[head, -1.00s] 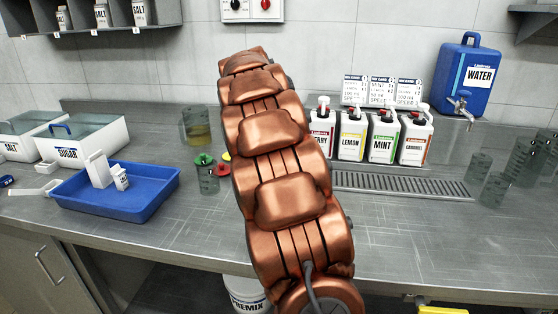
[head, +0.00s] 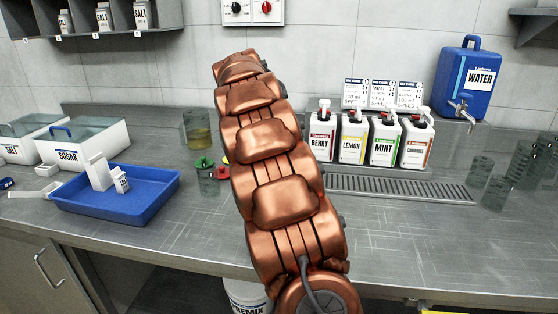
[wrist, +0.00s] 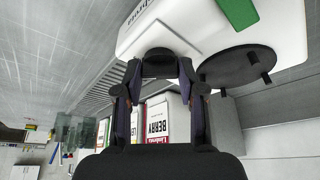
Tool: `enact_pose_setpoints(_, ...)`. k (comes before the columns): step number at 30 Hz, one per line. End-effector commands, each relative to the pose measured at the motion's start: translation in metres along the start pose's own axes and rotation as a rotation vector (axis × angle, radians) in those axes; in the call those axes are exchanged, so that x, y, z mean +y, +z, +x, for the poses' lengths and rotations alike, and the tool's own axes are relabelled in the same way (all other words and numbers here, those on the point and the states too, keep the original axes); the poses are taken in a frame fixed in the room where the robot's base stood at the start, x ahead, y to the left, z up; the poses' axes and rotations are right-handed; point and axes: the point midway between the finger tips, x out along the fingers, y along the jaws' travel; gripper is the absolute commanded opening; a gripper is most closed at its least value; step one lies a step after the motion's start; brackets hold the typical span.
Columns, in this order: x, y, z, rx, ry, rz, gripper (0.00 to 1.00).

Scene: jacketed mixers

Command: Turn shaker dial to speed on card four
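In the wrist view a white machine (wrist: 205,35) with a green patch shows close up, and it appears to be the shaker. A black round plate (wrist: 237,75) with short pegs sits on it. A dark knob-like piece (wrist: 158,62) stands at its near face. My gripper (wrist: 160,75) has its two fingers on either side of this dark piece. I cannot tell whether they touch or grip it. In the head view my copper arm hides the shaker and the gripper. Three cards (head: 381,93) stand behind the bottles; their small writing is hard to read.
Berry (head: 322,135), lemon (head: 352,137), mint (head: 383,138) and caramel (head: 416,139) bottles stand right of my arm. A blue water container (head: 470,80) is at the back right. A blue tray (head: 110,208) lies left. Black (head: 236,8) and red (head: 267,8) wall knobs show above.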

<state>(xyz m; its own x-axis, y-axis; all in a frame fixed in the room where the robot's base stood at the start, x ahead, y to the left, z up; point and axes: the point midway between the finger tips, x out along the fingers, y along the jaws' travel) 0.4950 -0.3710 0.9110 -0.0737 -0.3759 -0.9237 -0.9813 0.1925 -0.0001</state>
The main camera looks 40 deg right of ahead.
Motion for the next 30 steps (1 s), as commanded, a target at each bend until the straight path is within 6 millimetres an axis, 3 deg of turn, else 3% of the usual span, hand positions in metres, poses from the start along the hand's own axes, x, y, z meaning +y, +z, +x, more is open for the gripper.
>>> enact_pose_setpoints(7,0.001,-0.001,0.000,0.002,0.001,0.001,0.64)
enact_pose_setpoints(20,0.000,0.000,-0.006,0.001,0.000,-0.001,0.65)
enact_pose_setpoints(30,0.000,-0.001,-0.052,0.002,-0.003,0.000,0.65)
